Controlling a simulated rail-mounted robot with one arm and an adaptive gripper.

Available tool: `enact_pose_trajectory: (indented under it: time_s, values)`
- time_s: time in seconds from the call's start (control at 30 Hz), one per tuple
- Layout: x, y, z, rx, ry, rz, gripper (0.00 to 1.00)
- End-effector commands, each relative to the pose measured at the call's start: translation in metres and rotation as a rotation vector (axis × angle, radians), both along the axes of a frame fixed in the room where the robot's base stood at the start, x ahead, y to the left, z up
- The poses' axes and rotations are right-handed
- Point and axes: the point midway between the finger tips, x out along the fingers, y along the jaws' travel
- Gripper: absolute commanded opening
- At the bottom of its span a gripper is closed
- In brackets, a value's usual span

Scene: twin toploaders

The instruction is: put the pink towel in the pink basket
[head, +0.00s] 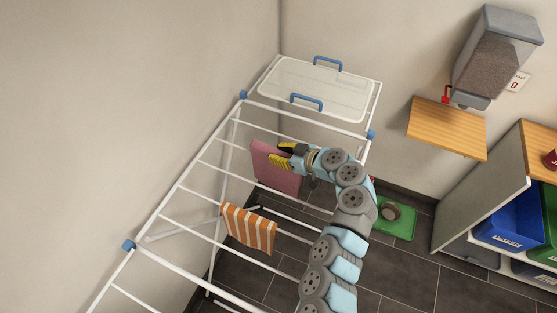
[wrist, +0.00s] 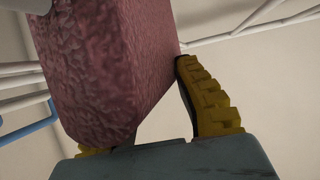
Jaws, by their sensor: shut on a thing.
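The pink towel (head: 274,170) hangs on the white drying rack in the head view, near the rack's far end. My gripper (head: 281,155) is at the towel's upper right edge, its yellow fingers across the towel. In the wrist view the towel (wrist: 105,60) fills the left and middle, and one yellow finger (wrist: 200,95) is on its right side. The other finger is mostly hidden behind the towel at lower left. The gripper is shut on the towel. I do not see a pink basket in either view.
An orange-striped towel (head: 249,229) hangs nearer on the rack (head: 190,188). A clear tray (head: 315,90) with blue handles lies on the rack's far end. A green mat (head: 403,226) is on the floor. Blue bin (head: 515,226) and wooden shelf (head: 447,129) are at right.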

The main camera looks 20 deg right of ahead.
Motion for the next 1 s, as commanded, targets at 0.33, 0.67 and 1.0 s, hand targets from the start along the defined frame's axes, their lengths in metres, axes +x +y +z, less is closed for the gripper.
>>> enact_pose_trajectory:
  time_s: [0.33, 0.67, 1.0]
  values:
    - [0.0, 0.0, -0.027, 0.002, 0.001, -0.001, 0.0]
    - [-0.001, 0.0, -0.038, 0.0, 0.002, -0.002, 0.0]
    - [-0.001, 0.0, -0.038, 0.0, 0.002, 0.0, 0.52]
